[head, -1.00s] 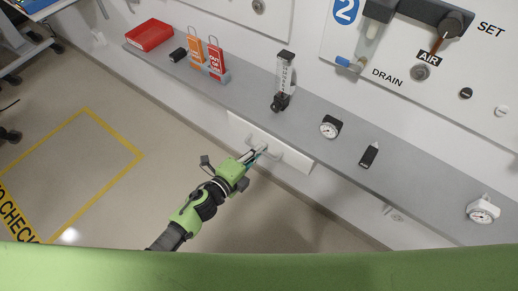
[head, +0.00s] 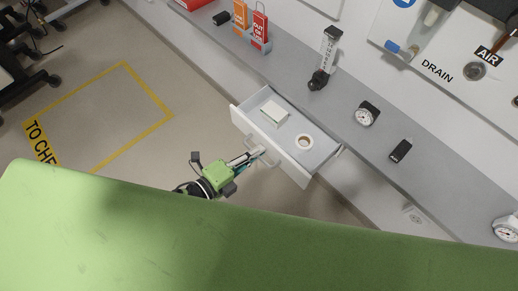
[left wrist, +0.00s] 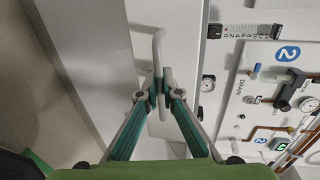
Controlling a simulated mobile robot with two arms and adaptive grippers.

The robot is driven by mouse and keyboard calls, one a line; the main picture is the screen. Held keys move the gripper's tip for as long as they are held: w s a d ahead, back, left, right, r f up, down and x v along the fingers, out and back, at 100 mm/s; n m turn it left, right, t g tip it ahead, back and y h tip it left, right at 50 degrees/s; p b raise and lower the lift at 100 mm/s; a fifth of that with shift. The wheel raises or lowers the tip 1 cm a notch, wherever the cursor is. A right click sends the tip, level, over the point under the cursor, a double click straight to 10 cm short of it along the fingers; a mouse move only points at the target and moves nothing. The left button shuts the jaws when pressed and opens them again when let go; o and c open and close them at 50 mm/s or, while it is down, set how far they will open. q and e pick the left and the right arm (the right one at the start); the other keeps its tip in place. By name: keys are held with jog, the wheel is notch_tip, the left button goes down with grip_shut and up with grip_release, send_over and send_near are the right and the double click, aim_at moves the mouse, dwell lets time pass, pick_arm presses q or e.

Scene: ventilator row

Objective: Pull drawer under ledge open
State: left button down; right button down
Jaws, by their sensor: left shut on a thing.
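The white drawer (head: 270,147) under the grey ledge (head: 290,75) stands open in the head view. Inside it lie a white block-like item (head: 275,112) and a white ring-shaped roll (head: 304,142). My left gripper (head: 256,153) is at the drawer's front and shut on its handle (head: 273,162). My right gripper is in neither view.
On the ledge stand a flowmeter (head: 324,60), a round gauge (head: 366,114), a small black device (head: 400,151) and red and orange tags (head: 259,27). Open floor with a yellow-marked area (head: 100,110) lies left of the drawer.

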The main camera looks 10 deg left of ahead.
pick_arm(q)
jog(key=c, duration=2.5)
grip_release()
jog(key=v, duration=1.2)
jog(key=s+a+f+n+g+y, duration=0.1)
jog(key=s+a+f+n+y, duration=0.25)
jog(key=f, duration=0.55)
jog(key=a+f+n+g+y, duration=0.2)
jog(key=a+f+n, duration=0.3)
jog(key=f, duration=0.5)
jog(key=s+a+f+n+g+y, duration=0.1)
jog(key=s+a+f+n+y, duration=0.1)
jog(key=f+n, duration=0.5)
jog(key=s+d+f+n+g+y, duration=0.1)
jog(key=s+f+n+g, duration=0.6)
jog(key=s+f, duration=1)
jog(key=shift+s+d+g+y, duration=0.35)
jog(key=shift+s+d, duration=0.25)
jog(key=shift+s, duration=0.55)
